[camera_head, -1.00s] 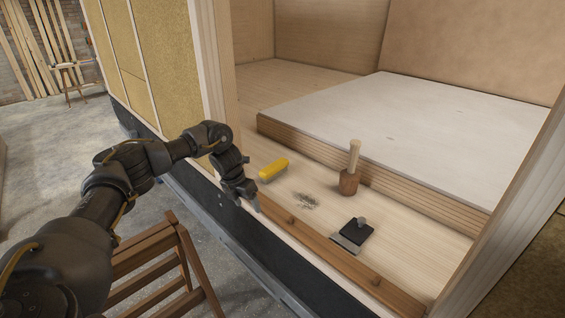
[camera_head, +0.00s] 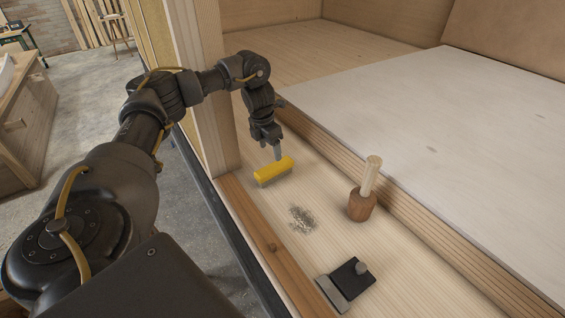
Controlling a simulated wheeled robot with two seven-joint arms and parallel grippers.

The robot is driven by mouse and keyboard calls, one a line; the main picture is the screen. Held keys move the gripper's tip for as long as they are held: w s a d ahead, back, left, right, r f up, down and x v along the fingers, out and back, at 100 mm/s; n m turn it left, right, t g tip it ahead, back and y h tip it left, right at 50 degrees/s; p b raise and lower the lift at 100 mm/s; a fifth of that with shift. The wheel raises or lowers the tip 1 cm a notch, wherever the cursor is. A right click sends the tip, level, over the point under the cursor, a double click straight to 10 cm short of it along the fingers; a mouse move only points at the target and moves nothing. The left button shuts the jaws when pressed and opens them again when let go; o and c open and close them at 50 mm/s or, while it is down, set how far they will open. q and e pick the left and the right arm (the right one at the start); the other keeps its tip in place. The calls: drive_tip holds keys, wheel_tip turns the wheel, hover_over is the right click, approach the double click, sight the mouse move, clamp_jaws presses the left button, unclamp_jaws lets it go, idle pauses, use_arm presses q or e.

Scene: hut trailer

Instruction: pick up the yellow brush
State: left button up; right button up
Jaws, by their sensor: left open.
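The yellow brush (camera_head: 273,170) lies on the pale wooden floor of the hut doorway, with its pale bristles facing down. My left gripper (camera_head: 278,153) points down just above the brush's far side. Its fingers are open, and the near part of the gap is hard to make out at this size. I cannot tell whether a fingertip touches the brush. My right gripper is not in view.
A wooden mallet (camera_head: 362,203) stands right of the brush. A pile of dark shavings (camera_head: 301,219) lies in front of it. A black scraper-like tool (camera_head: 346,283) lies nearer. A raised white-topped platform (camera_head: 460,140) bounds the right.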

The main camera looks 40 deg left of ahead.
sight(273, 166)
use_arm(q)
drive_tip(key=shift+s+d+f+b, duration=0.15)
drive_tip(key=shift+s+f+b, duration=0.2)
drive_tip(key=shift+s+f, duration=0.5)
drive_tip(key=f, duration=0.1)
drive_tip(key=w+f, duration=0.1)
drive_tip(key=shift+w+d+f, duration=0.2)
drive_tip(key=shift+w+f, duration=0.1)
drive_tip(key=shift+f, duration=0.1)
drive_tip(key=shift+w+f+b, duration=0.3)
drive_tip(key=shift+w+f, duration=0.25)
drive_tip(key=shift+s+a, duration=0.1)
drive_tip(key=shift+a, duration=0.1)
drive_tip(key=shift+s+f, duration=0.2)
drive_tip(key=shift+s, duration=0.05)
drive_tip(key=f, duration=0.2)
drive_tip(key=w+f, duration=0.1)
drive_tip(key=f, duration=0.1)
drive_tip(key=shift+w+f, duration=0.15)
drive_tip(key=shift+f, duration=0.1)
drive_tip(key=shift+s, duration=0.2)
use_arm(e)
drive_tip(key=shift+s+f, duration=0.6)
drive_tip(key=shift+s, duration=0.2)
